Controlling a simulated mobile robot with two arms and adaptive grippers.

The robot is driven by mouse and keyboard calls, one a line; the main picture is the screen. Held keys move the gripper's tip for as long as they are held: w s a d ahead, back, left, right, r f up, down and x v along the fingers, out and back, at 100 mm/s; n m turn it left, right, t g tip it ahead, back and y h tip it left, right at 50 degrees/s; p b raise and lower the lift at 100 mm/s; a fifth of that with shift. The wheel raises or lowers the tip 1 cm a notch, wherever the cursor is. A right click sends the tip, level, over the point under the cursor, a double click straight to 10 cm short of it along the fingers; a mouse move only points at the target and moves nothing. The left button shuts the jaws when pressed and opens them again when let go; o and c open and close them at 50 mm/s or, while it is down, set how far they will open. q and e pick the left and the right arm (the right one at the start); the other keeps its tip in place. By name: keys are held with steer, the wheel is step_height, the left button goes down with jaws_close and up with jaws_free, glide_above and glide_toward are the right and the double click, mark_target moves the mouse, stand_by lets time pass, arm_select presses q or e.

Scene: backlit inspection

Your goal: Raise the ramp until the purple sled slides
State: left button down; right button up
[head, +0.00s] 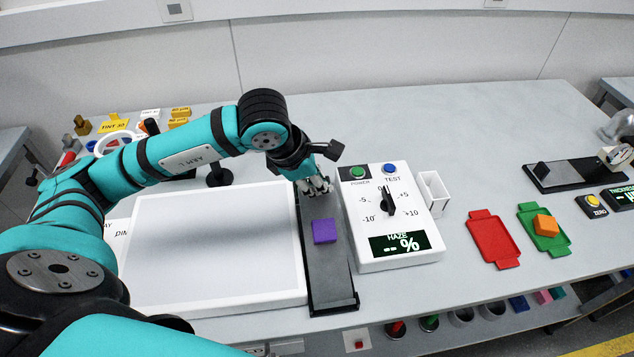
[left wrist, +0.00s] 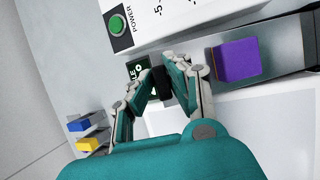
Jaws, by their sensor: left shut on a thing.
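The dark ramp (head: 329,274) lies lengthwise between the white light panel and the white haze meter, with a raised lip at its near end. The purple sled (head: 324,231), a small block, sits on the ramp around its middle; it also shows in the left wrist view (left wrist: 237,61). My left gripper (head: 318,188) is at the ramp's far end, beyond the sled and apart from it. Its fingers (left wrist: 178,82) are closed on a dark part at that end, mostly hidden by them. I cannot tell how steeply the ramp tilts. My right gripper is out of view.
The light panel (head: 215,240) is left of the ramp. The haze meter (head: 398,240), with knob and buttons, stands close on its right. Farther right are a red tray (head: 493,240) and a green tray (head: 535,217) with an orange block (head: 546,225). Small items crowd the far left.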

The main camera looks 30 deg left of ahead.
arm_select(q)
steer(key=shift+s+d, duration=0.1)
steer(key=c, duration=1.6)
jaws_free()
steer(key=shift+s+r, duration=0.1)
steer(key=shift+c, duration=0.2)
steer(key=o, duration=0.3)
steer(key=shift+s+d, duration=0.1)
steer(key=shift+r, duration=0.1)
steer(key=v, duration=1.1)
steer(key=shift+s+r, duration=0.15)
steer(key=shift+r, duration=0.2)
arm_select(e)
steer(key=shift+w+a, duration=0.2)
